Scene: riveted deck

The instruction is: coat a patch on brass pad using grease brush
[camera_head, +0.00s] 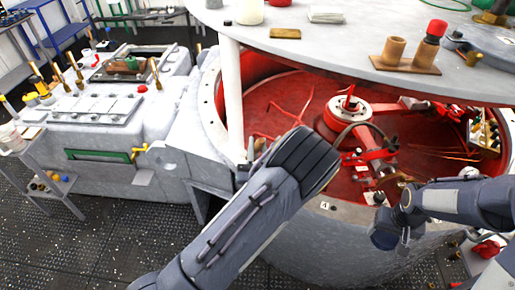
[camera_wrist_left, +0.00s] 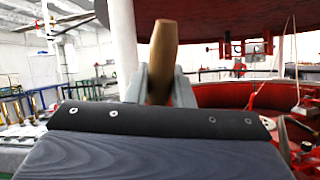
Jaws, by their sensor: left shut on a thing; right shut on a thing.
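My left gripper (camera_wrist_left: 162,88) is shut on a wooden handle (camera_wrist_left: 164,48), seen upright between its grey fingers in the left wrist view. It looks like the handle of the grease brush; its bristles are not visible. In the head view my left wrist hides most of that gripper, and a bit of the handle (camera_head: 260,144) shows beside the white post. A flat brass pad (camera_head: 285,33) lies on the grey round top, beyond and above my left gripper, apart from it. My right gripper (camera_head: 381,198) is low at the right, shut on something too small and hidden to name.
A wooden holder (camera_head: 405,66) with two cups, one topped red, stands on the round top (camera_head: 352,45). A white post (camera_head: 232,95) rises beside my left gripper. The red drum interior (camera_head: 285,100) holds red machinery below the top. A grey bench (camera_head: 110,120) stands left.

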